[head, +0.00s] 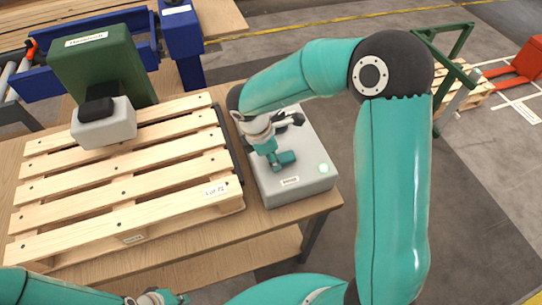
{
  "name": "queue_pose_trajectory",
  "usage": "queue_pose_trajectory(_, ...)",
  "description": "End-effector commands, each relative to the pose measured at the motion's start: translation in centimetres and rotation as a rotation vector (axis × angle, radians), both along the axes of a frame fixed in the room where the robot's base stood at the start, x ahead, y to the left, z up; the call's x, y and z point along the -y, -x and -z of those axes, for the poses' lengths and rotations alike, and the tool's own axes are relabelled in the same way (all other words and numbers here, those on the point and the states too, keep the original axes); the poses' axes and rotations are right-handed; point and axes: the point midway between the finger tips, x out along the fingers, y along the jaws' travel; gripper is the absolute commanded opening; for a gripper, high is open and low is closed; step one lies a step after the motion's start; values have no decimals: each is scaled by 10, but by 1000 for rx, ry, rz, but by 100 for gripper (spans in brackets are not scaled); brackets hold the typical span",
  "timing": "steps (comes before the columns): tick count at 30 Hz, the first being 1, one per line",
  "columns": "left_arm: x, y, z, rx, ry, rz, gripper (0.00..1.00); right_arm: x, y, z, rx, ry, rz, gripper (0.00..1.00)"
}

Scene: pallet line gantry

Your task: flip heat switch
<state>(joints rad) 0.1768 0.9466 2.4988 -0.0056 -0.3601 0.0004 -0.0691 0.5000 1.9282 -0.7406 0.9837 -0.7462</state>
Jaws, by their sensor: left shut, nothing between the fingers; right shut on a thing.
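A grey control box (312,190) sits at the right end of the wooden table, with a small label on its front edge and a pale green round light (323,168) at its front right corner. My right gripper (288,140) reaches down over the box top and is shut on the heat switch, whose details are mostly hidden by the gripper and wrist. My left gripper (170,298) is at the bottom edge, away from the box, shut and empty, and only partly in view.
A wooden pallet (130,190) lies on the table (180,258) left of the box. A green upright unit (105,65) with a light grey block (104,128) stands at the pallet's back left. Blue frames are behind.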

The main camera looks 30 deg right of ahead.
Motion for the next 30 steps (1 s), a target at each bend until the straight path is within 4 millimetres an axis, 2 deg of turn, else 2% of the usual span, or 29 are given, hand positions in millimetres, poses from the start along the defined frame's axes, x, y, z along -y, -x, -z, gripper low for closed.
queue_pose_trajectory(1,0,0,-7,0,0,0,0,4,1,-6,16,-54,10,0)
queue_pose_trajectory(6,0,0,-14,0,0,0,0,7,1,-7,45,-175,4,0)
queue_pose_trajectory(16,0,0,-13,0,0,0,0,6,1,-5,51,-193,-1,0)
queue_pose_trajectory(17,0,0,-13,0,0,0,0,6,1,-5,51,-193,-1,40)
queue_pose_trajectory(20,0,0,-13,0,0,0,0,6,1,-5,51,-193,-1,57)
queue_pose_trajectory(21,0,0,-13,0,0,0,0,6,1,-5,51,-193,-1,60)
queue_pose_trajectory(30,0,0,-14,0,0,0,0,6,1,-6,49,-193,-1,60)
